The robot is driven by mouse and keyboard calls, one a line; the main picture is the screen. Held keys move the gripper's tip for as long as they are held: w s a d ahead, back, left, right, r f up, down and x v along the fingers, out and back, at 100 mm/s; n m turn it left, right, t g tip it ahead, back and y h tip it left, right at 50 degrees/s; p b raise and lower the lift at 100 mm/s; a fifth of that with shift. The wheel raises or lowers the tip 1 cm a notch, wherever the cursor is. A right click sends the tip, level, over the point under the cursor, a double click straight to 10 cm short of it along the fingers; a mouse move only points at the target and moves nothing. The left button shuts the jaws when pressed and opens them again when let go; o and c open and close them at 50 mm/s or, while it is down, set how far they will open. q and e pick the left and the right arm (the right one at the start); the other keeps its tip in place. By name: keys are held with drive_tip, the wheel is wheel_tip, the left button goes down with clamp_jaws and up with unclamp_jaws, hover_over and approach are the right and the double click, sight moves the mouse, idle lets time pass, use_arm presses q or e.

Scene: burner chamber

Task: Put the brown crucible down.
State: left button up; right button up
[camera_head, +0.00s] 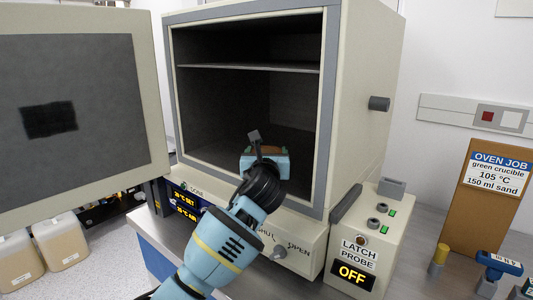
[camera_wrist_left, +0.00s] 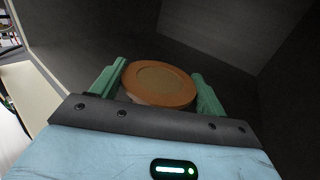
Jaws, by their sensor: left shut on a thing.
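The brown crucible (camera_wrist_left: 158,83) is a round orange-brown vessel with a flat, paler brown top in the left wrist view. My left gripper (camera_wrist_left: 160,90) is shut on it, with one green finger on each side. In the head view my left gripper (camera_head: 264,152) reaches in through the open front of the oven (camera_head: 362,110), low and toward the right of the opening. Only a little brown of the crucible shows there, behind the gripper. I cannot tell whether its underside touches the oven floor. My right gripper is in neither view.
The oven door (camera_head: 95,120) stands wide open at the left. A shelf (camera_head: 250,67) crosses the upper chamber; the space below it looks empty. A latch probe box (camera_head: 368,240) reading OFF stands at the right. An oven job sign (camera_head: 498,175) names a green crucible.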

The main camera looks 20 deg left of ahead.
use_arm(q)
drive_tip(key=o, duration=1)
drive_tip(key=shift+c, duration=0.2)
drive_tip(key=shift+o, duration=0.3)
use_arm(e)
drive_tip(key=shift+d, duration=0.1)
use_arm(q)
drive_tip(key=shift+r, duration=0.1)
drive_tip(key=shift+s+d+r, duration=0.1)
drive_tip(key=shift+s, duration=0.45)
drive_tip(key=p+v, duration=0.1)
drive_tip(key=v, duration=1)
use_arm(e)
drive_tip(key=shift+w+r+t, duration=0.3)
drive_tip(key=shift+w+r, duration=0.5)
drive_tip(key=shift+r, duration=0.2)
use_arm(q)
drive_tip(key=shift+w, duration=0.1)
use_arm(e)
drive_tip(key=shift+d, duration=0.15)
